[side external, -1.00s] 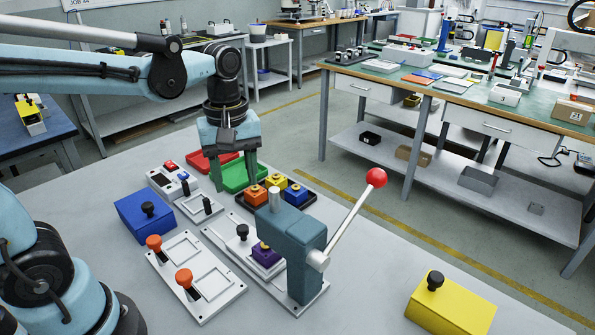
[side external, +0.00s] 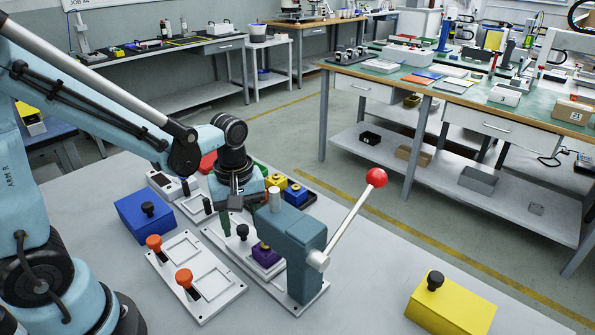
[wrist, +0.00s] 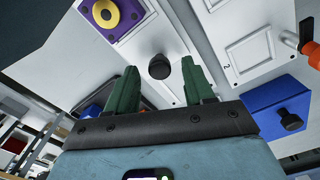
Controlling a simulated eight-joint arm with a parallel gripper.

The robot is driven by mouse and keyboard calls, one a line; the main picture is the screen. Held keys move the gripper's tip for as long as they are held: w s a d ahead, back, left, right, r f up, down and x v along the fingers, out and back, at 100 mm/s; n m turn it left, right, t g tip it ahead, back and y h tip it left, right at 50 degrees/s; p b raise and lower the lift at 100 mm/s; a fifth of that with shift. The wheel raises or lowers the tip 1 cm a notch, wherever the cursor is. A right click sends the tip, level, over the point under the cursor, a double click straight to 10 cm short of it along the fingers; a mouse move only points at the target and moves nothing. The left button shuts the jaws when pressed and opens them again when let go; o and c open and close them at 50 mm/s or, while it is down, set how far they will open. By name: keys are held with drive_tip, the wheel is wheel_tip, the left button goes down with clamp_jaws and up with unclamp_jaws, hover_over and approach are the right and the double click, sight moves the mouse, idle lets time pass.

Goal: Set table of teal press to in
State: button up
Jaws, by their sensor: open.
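The teal press (side external: 298,240) stands on a pale base plate, its lever with a red ball (side external: 376,178) raised to the upper right. Its table carries a purple block (side external: 266,254) with a yellow ring, left of the press body. The table's black knob (side external: 242,231) stands at the far-left side of that block. My gripper (side external: 238,220) is open and empty, pointing down close to the knob. In the wrist view, my gripper (wrist: 161,82) has its two green fingers either side of the black knob (wrist: 160,67), which shows just beyond the fingertips. I cannot tell whether they touch.
A plate with two orange knobs (side external: 184,278) and a blue box with a black knob (side external: 145,215) lie to the left. Yellow and blue blocks (side external: 295,192) stand behind the gripper. A yellow box (side external: 450,304) lies front right. The tabletop between it and the press is clear.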

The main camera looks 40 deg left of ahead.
drive_tip(key=shift+f, duration=0.1)
drive_tip(key=shift+c, duration=0.4)
clamp_jaws()
drive_tip(key=shift+d, duration=1.8)
drive_tip(key=shift+o, duration=0.4)
unclamp_jaws()
wheel_tip(320, 180, up, 12)
